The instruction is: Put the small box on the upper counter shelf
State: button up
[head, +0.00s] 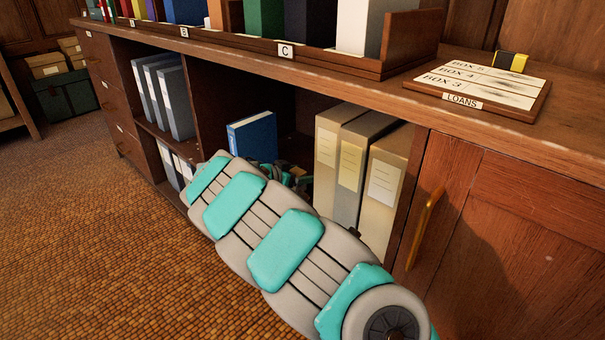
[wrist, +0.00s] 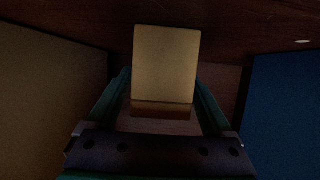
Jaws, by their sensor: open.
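The small box (wrist: 165,65) is pale tan and shows in the wrist view, standing inside the dark cabinet compartment. My gripper (wrist: 163,88) is open, with its teal fingers on either side of the lower part of the box. I cannot tell whether they touch it. In the head view my gripper (head: 298,178) is partly hidden by my arm, deep between a blue binder and tan box files; the small box is hidden there. The upper counter shelf (head: 335,59) is a low wooden rack on the counter, with labels and several upright books.
The blue binder (head: 253,138) stands left of my gripper, also at right in the wrist view (wrist: 285,115). Tan box files (head: 335,150) stand to the right. The counter edge (head: 250,63) overhangs the compartment. A LOANS board (head: 478,87) lies on the counter at right.

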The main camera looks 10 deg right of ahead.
jog(key=b+v, duration=0.1)
jog(key=v, duration=1.1)
jog(key=shift+f, duration=0.1)
dwell(1.4)
